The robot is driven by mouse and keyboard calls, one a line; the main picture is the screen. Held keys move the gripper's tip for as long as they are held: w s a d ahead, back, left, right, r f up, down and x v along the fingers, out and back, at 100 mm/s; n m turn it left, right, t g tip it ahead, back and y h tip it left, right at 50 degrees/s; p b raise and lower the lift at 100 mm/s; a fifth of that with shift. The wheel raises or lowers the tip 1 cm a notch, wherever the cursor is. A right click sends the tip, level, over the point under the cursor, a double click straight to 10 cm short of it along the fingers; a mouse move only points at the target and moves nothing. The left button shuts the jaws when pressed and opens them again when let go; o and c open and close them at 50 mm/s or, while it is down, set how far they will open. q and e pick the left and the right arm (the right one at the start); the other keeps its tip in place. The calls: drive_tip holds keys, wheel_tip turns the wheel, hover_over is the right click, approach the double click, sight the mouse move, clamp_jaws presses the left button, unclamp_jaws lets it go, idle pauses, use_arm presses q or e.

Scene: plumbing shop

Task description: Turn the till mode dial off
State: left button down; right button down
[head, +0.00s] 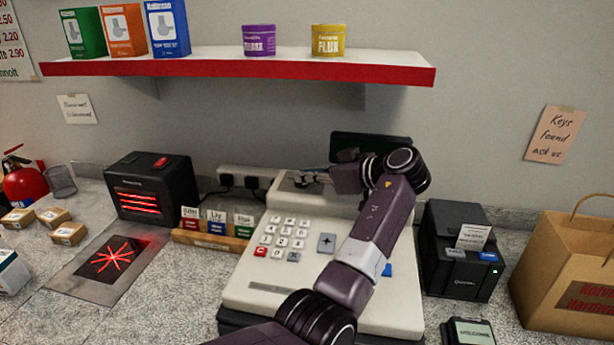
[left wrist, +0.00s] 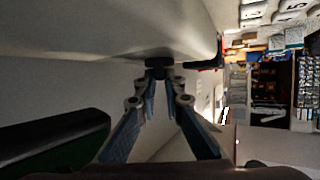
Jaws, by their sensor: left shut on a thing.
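The cream till (head: 250,277) stands on the counter, with white keys on its sloping front and a raised back panel. My left arm reaches over it from the front. My left gripper (head: 304,177) is at the left end of the raised panel. In the left wrist view, the fingertips of my left gripper (left wrist: 160,74) are closed together on the small dark mode dial (left wrist: 160,61), which sticks out of the cream panel. The dial's markings and pointer are hidden, so its setting cannot be told. My right gripper is not in view.
A dark display (head: 362,144) rises behind the till. A heater-like black box (head: 150,188) and a card rack (head: 208,240) stand left. A receipt printer (head: 460,270) and paper bag (head: 570,270) stand right. A red-edged shelf (head: 240,68) hangs above.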

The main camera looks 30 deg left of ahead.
use_arm(q)
drive_tip(key=c, duration=2)
unclamp_jaws()
drive_tip(key=shift+f, duration=0.1)
drive_tip(key=shift+c, duration=0.2)
wheel_tip(320, 180, up, 10)
